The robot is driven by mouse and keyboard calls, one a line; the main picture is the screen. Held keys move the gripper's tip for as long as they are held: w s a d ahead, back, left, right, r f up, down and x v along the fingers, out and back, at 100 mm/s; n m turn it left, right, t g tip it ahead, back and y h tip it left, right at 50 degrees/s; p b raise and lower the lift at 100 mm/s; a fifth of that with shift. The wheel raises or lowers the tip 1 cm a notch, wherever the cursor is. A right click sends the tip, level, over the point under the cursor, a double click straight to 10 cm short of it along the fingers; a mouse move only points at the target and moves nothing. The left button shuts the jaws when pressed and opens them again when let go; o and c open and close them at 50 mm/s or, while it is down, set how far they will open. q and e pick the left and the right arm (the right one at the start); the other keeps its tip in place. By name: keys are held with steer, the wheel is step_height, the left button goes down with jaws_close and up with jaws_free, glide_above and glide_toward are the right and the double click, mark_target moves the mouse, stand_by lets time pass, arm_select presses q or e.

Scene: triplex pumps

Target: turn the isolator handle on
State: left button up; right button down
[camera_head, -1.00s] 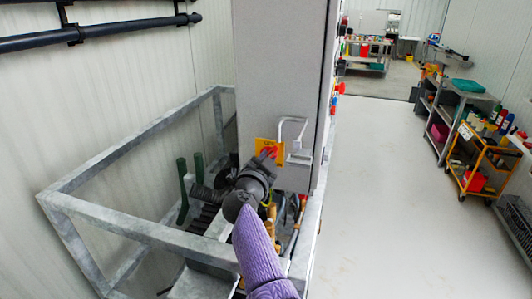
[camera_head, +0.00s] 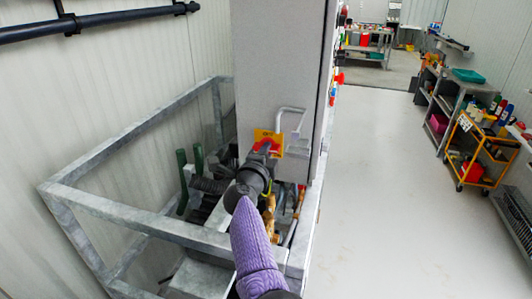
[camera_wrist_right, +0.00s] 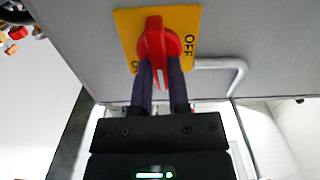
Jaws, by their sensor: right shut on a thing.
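The isolator is a red rotary handle (camera_head: 268,145) on a yellow plate (camera_head: 259,134), fixed to the grey cabinet face. In the right wrist view the red handle (camera_wrist_right: 157,42) stands upright in the picture, with its pale mark towards the lower end. The word OFF is readable at the plate's (camera_wrist_right: 130,22) right side; a label at the lower left is partly hidden. My right gripper (camera_wrist_right: 160,66) has its two dark fingers on either side of the handle's lower part and is shut on it. My left gripper is not in view.
A pale bar handle (camera_head: 292,112) stands out from the cabinet (camera_head: 277,60) just right of the plate. A grey metal frame (camera_head: 130,208) surrounds pump parts at left and below. An orange trolley (camera_head: 468,155) stands at right. The floor (camera_head: 370,190) between is clear.

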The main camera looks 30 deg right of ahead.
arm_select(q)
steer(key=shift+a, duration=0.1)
arm_select(e)
steer(key=shift+f+m, duration=0.1)
steer(key=shift+m, duration=0.5)
steer(key=c, duration=0.6)
jaws_free()
